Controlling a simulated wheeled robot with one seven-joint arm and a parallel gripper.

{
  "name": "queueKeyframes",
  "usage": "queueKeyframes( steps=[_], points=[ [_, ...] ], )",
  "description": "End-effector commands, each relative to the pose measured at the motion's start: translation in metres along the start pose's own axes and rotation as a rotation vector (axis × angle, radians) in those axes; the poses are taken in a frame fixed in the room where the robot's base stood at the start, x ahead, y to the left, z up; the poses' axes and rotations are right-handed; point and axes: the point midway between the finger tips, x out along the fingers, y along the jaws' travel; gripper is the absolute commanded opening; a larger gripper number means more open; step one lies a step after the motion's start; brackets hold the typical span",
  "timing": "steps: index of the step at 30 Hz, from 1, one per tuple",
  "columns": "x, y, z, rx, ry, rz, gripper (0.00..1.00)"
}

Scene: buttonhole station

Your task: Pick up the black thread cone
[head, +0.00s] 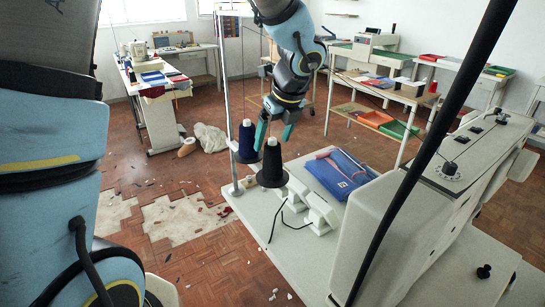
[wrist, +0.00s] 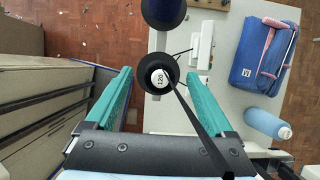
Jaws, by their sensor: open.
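In the wrist view the black cone (wrist: 148,82) shows from above with a white "120" label on top, between my fingertips. My gripper (head: 275,137) is open and points down at the cone's top; the wrist view shows its teal fingers (wrist: 160,76) apart, one on each side. I cannot tell whether the fingertips are above the cone or beside its top. Nothing is held.
A navy thread cone (head: 246,145) stands close behind the black one, also in the wrist view (wrist: 163,12). A thin upright pole (head: 227,90) rises beside them. A folded blue cloth (head: 340,172) lies on the table (head: 285,235). The sewing machine (head: 420,200) stands at right.

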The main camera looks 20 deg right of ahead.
Motion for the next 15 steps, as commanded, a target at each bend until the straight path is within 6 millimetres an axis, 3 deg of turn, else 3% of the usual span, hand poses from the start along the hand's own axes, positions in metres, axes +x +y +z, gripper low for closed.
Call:
queueKeyframes(
  steps=[4, 11, 15],
  points=[
    [0.0130, 0.0001, -0.0003, 0.000, 0.001, 0.000, 0.87],
    [0.0151, -0.0002, -0.0003, -0.001, 0.000, -0.002, 0.87],
    [0.0150, -0.0002, -0.0002, -0.001, 0.000, -0.001, 0.72]
  ],
)
